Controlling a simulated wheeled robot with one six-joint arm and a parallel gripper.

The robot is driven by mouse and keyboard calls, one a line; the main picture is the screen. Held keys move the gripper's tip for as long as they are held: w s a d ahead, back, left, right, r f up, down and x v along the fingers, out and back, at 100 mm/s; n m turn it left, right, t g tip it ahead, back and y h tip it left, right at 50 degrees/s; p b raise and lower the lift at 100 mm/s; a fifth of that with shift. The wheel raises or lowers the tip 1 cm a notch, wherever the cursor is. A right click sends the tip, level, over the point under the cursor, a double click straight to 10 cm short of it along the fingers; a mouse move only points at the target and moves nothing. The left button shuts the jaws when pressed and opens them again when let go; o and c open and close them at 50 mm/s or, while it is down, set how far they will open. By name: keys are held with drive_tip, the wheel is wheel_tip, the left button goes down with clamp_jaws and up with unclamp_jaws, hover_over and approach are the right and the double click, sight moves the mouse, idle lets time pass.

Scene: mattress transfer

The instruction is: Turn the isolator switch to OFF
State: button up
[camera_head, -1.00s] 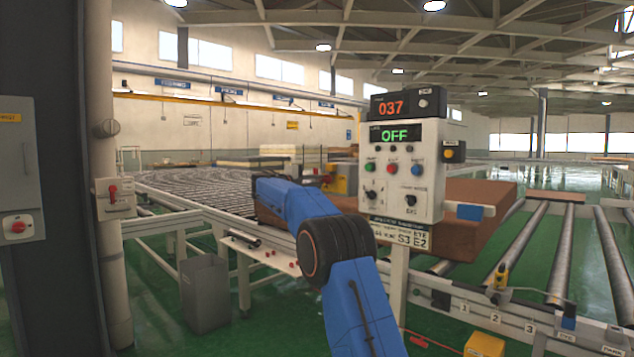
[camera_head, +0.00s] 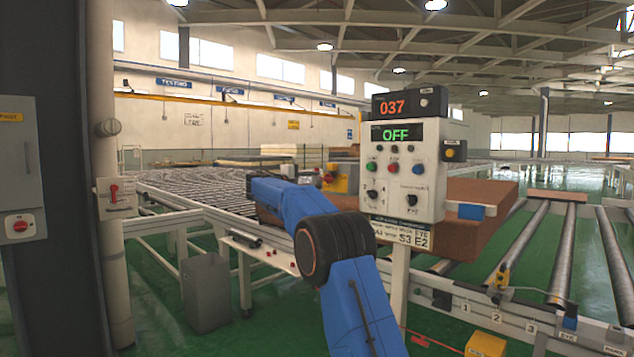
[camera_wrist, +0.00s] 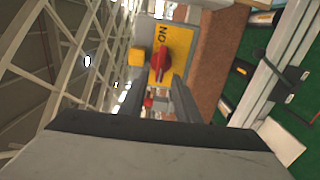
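The isolator switch, a red knob (camera_wrist: 161,67) on a yellow plate (camera_wrist: 184,48), is ahead of my gripper in the wrist view. The word ON shows on the plate, and the knob's raised bar points roughly toward it. OFF is not readable there. The fingers are hard to make out there.
A grey control panel (camera_head: 402,207) with displays 037 and OFF stands close right of my arm. A brown mattress (camera_head: 480,204) lies behind it. Other red switches are on the post box (camera_head: 115,192) and left cabinet (camera_head: 19,226). Roller conveyors (camera_head: 190,190) fill the back.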

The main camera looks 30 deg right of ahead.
drive_tip(key=v, duration=1.5)
drive_tip(key=s+d+f+g+y, duration=0.1)
drive_tip(key=s+f+y, duration=0.25)
drive_tip(key=s, duration=0.65)
drive_tip(key=s+d+f+y, duration=0.15)
drive_tip(key=s+f, duration=0.35)
drive_tip(key=s, duration=0.6)
drive_tip(key=s+d+f+g+y, duration=0.1)
drive_tip(key=s+f+y, duration=0.3)
drive_tip(key=s, duration=0.6)
drive_tip(key=s+a+f+m+y, duration=0.1)
drive_tip(key=s+a+f+y, duration=0.1)
drive_tip(key=s+f, duration=0.5)
drive_tip(key=s+a+f+m+y, duration=0.1)
drive_tip(key=s+a+f+y, duration=0.2)
drive_tip(key=s, duration=1.1)
drive_tip(key=s+a+f+m+y, duration=0.2)
drive_tip(key=s+a+f, duration=0.4)
drive_tip(key=s+f, duration=0.5)
wheel_tip(320, 180, down, 2)
drive_tip(key=shift+a+f+t+y, duration=0.15)
drive_tip(key=shift+t+y, duration=0.15)
drive_tip(key=shift+y, duration=0.2)
drive_tip(key=shift+s, duration=0.15)
